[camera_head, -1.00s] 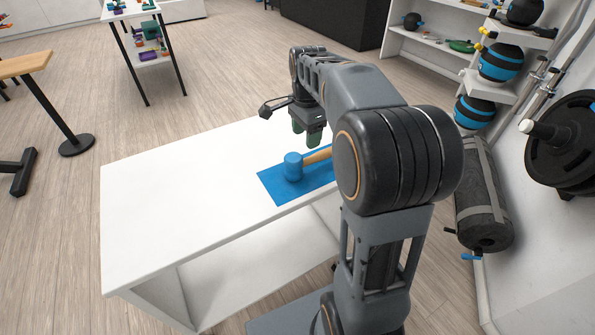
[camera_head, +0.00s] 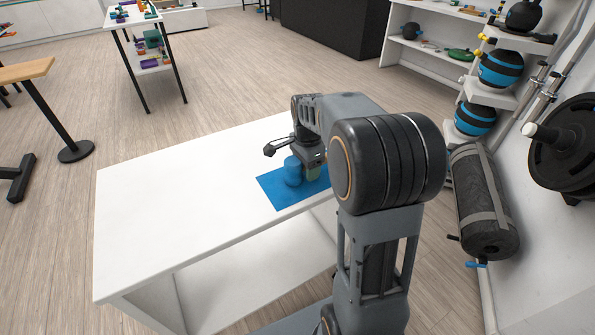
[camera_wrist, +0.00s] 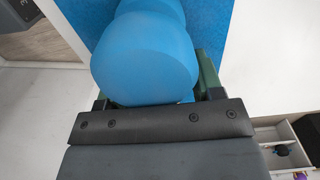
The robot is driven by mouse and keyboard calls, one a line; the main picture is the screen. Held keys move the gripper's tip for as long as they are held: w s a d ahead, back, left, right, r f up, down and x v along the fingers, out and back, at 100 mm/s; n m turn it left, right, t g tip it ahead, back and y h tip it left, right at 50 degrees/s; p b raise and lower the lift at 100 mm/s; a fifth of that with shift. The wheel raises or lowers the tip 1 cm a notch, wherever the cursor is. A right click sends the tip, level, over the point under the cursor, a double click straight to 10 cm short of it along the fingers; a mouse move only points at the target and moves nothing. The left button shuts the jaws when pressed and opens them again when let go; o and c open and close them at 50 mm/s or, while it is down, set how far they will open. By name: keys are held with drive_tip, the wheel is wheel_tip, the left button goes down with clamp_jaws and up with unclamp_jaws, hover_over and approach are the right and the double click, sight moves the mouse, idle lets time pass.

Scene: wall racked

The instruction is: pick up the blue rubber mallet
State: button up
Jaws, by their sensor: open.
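The blue rubber mallet (camera_head: 293,171) lies on a blue mat (camera_head: 277,194) on the white table. Its blue head shows just left of my gripper (camera_head: 313,172) in the head view; the wooden handle is hidden behind the gripper and arm. In the wrist view the blue mallet head (camera_wrist: 146,57) is large and close, in front of the dark gripper body. Green finger parts (camera_wrist: 208,76) show beside it on the right. My gripper is open, low over the mat at the mallet. The fingertips are mostly hidden, so I cannot see whether they touch the handle.
The white table (camera_head: 180,204) is bare to the left of the mat. A shelf of black and blue balls (camera_head: 498,69) and a dark rolled mat (camera_head: 484,200) stand on the right. A small shelf table (camera_head: 150,64) stands at the back left.

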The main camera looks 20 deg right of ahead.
drive_tip(key=shift+c, duration=0.3)
drive_tip(key=c, duration=1.1)
clamp_jaws()
drive_tip(key=shift+r, duration=0.1)
drive_tip(key=shift+r, duration=0.6)
wheel_tip(320, 180, up, 3)
drive_tip(key=shift+s+f+p, duration=0.15)
drive_tip(key=shift+f+p, duration=0.05)
drive_tip(key=shift+p, duration=0.25)
drive_tip(key=s+r+p, duration=0.1)
drive_tip(key=s+r, duration=0.8)
drive_tip(key=s, duration=0.4)
drive_tip(key=shift+s+a, duration=0.2)
drive_tip(key=shift+s, duration=0.15)
